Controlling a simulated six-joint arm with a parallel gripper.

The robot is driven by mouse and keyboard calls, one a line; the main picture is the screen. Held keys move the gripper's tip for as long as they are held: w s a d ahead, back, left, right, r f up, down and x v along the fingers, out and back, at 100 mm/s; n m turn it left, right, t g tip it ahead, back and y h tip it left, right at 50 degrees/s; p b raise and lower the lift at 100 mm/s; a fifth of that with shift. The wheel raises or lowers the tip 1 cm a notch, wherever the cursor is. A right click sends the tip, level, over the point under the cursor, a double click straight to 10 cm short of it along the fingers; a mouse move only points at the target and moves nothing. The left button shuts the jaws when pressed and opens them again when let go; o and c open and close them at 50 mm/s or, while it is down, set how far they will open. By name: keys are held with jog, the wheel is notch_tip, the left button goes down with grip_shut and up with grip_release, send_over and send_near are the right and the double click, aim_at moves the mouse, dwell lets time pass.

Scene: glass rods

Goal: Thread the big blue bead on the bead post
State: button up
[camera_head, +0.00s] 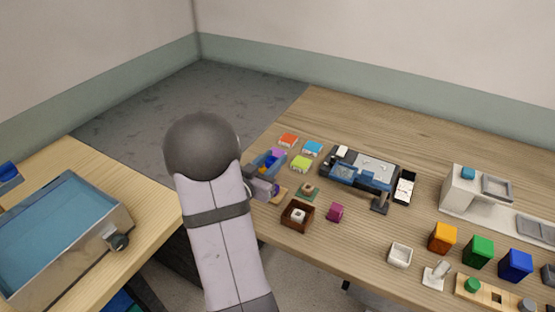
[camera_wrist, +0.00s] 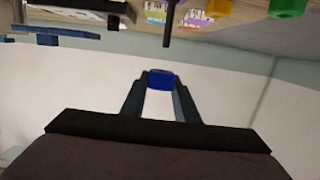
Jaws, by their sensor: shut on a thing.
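My gripper (camera_wrist: 160,92) is shut on the big blue bead (camera_wrist: 160,80), which sits between its fingertips in the wrist view. In the head view, the blue bead (camera_head: 270,158) shows at the end of my arm, above the left part of the table. A thin dark rod (camera_wrist: 169,24) stands out from the table side in the wrist view, apart from the bead. It may be the bead post, but I cannot tell for sure. In the head view, my gripper and arm partly hide a small tan base (camera_head: 279,193).
A brown box (camera_head: 297,216) and a magenta block (camera_head: 336,212) lie in front. A blue-and-grey device (camera_head: 360,173) stands to the right. The table's back right is bare.

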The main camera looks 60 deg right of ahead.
jog(key=shift+f, duration=0.2)
jog(key=shift+f+b, duration=2.75)
jog(key=shift+f, duration=0.25)
jog(key=o, duration=1.1)
jog(key=shift+a+r+b, duration=0.15)
jog(key=shift+a+r, duration=0.05)
jog(key=shift+a, duration=1)
jog(key=shift+a+r+b, duration=0.1)
jog(key=shift+a+r, duration=0.05)
jog(key=shift+a, duration=1.1)
jog(key=shift+a+r+b, duration=0.15)
jog(key=shift+a+r, duration=0.05)
jog(key=shift+a, duration=1)
